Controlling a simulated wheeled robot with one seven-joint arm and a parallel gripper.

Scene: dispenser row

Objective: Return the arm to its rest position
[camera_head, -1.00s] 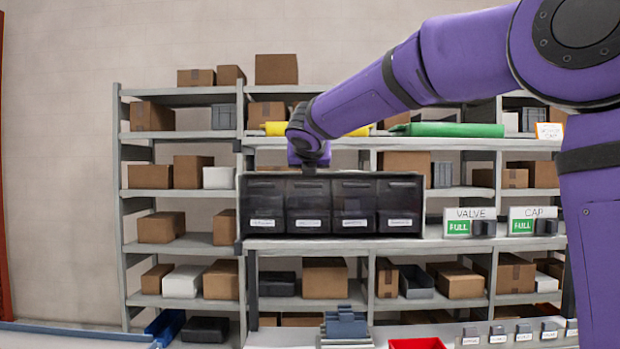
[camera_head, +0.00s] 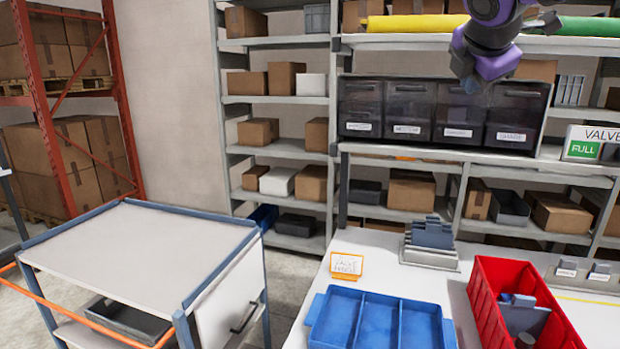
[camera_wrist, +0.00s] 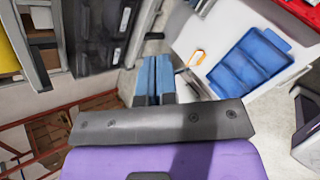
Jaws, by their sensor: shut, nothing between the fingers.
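My gripper shows in the wrist view with its two blue-grey fingers (camera_wrist: 153,78) side by side, shut and empty. In the head view my purple arm end hangs at the upper right, in front of the dark dispenser bins (camera_head: 440,112); the fingers are hard to make out there. The bins also show in the wrist view (camera_wrist: 100,30), at the upper left. The gripper is apart from the table and its trays.
A white table (camera_head: 395,270) holds a blue divided tray (camera_head: 375,322), a red bin (camera_head: 490,285) with a grey part inside, and an orange-framed sign (camera_head: 346,265). A cart (camera_head: 140,250) stands at the left. Shelves with boxes line the back wall.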

